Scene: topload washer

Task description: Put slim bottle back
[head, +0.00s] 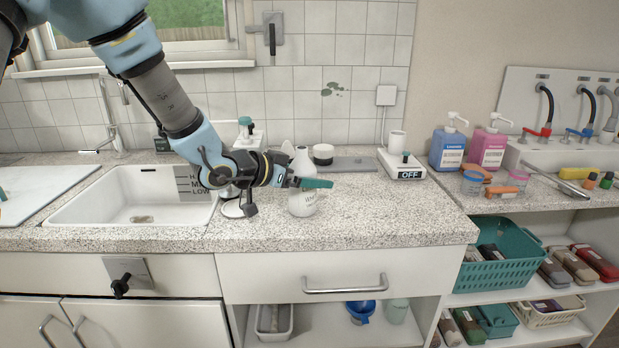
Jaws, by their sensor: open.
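My gripper (306,184) is over the middle of the speckled counter, with its teal fingertip part pointing right. Its jaws are open, with nothing seen between them. A small white container with faint lettering (302,204) stands upright just below the fingertips; I cannot tell whether they touch it. White bottle-like shapes (301,160) with narrow tops stand just behind my gripper, partly hidden by it. I cannot tell which of these is the slim bottle.
A white sink (130,205) lies left. Behind the gripper are a dark-banded white jar (323,154) and a grey tray (356,164). The front-right counter is clear.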

